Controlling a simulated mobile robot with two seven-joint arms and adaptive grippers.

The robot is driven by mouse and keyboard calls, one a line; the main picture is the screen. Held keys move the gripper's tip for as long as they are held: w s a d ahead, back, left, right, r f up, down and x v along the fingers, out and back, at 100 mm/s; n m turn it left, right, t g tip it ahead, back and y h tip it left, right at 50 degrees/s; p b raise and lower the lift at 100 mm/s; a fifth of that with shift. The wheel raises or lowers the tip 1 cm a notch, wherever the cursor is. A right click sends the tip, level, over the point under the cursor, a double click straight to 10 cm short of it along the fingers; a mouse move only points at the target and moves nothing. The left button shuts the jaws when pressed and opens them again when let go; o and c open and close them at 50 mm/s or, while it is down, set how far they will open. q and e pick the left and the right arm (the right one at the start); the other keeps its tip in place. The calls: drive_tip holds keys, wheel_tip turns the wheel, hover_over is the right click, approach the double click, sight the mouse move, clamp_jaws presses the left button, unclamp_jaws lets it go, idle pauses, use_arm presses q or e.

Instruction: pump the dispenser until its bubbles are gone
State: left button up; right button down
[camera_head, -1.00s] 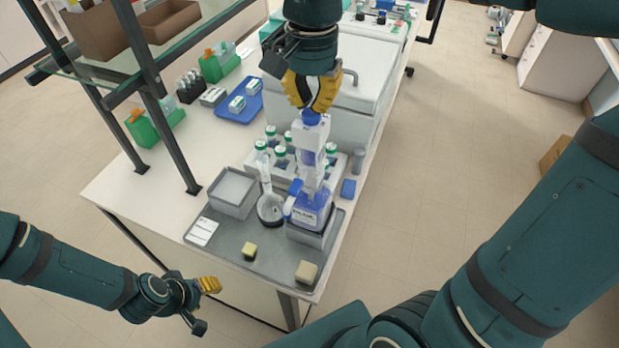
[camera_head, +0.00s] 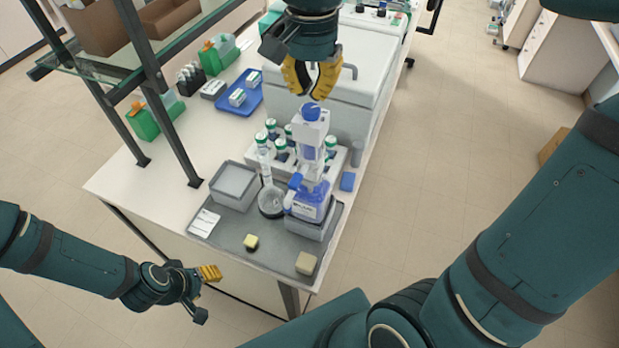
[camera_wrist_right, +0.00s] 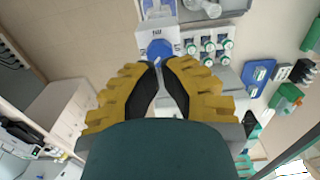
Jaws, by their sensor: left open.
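The dispenser (camera_head: 312,175) is a tall bottle-top unit with a blue cap (camera_head: 312,112) and a blue-labelled bottle (camera_head: 310,205). In the right wrist view the fingertips (camera_wrist_right: 158,64) point at the blue cap (camera_wrist_right: 160,48). Any bubbles are too small to make out. My left gripper (camera_head: 209,290) is open and empty, low in front of the bench.
A glass flask (camera_head: 270,201) stands close left of the dispenser on the grey tray (camera_head: 225,228). Several green-capped bottles (camera_head: 281,147) stand in a rack behind. A grey bin (camera_head: 234,186) and two small blocks share the tray. A shelf frame (camera_head: 168,105) rises at left.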

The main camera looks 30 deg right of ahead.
wheel_tip(320, 180, up, 3)
drive_tip(key=p, duration=0.2)
drive_tip(key=shift+r+p, duration=0.1)
drive_tip(key=shift+p, duration=0.2)
drive_tip(key=shift+r, duration=0.9)
